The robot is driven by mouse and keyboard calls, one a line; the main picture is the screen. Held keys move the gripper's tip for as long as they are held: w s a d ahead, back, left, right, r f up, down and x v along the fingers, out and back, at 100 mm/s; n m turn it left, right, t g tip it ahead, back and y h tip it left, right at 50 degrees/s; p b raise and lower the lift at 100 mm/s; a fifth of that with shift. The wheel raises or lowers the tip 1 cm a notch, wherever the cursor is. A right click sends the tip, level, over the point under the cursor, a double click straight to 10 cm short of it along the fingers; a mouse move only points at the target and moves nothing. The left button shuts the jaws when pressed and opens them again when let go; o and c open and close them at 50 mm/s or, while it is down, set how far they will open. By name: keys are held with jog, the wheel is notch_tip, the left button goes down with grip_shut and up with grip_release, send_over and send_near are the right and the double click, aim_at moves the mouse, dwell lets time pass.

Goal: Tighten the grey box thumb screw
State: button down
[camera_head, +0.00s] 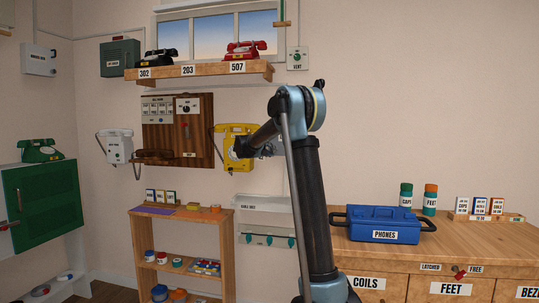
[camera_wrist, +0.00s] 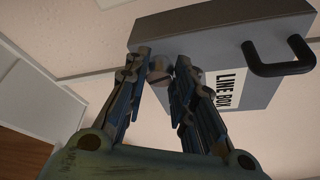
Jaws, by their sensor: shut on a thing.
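In the wrist view, the grey box (camera_wrist: 215,40) carries a white label reading LINE BOX and a dark handle (camera_wrist: 282,62). Its round thumb screw (camera_wrist: 158,68) shows at the left edge of the box. My gripper (camera_wrist: 160,78) is shut on the thumb screw, with one finger on each side of it. A slot line is faintly visible on the screw's head. In the head view, my arm reaches toward the wall, with its end in front of the yellow phone (camera_head: 239,130); I cannot make out the screw there.
A wooden panel with switches (camera_head: 178,128) hangs left of the yellow phone. A shelf with phones (camera_head: 205,74) is above, a low wooden shelf (camera_head: 182,216) below. Open wall lies right of my arm.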

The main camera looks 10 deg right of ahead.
jog(key=shift+d+m+y, duration=0.2)
jog(key=shift+m+y, duration=0.8)
jog(key=shift+m, duration=0.6)
jog(key=c, duration=1.3)
grip_release()
jog(key=shift+c, duration=0.2)
jog(key=shift+a+r, duration=0.1)
jog(key=v, duration=1.1)
jog(key=shift+s+a, duration=0.2)
jog(key=shift+s, duration=0.1)
jog(key=shift+r, duration=0.2)
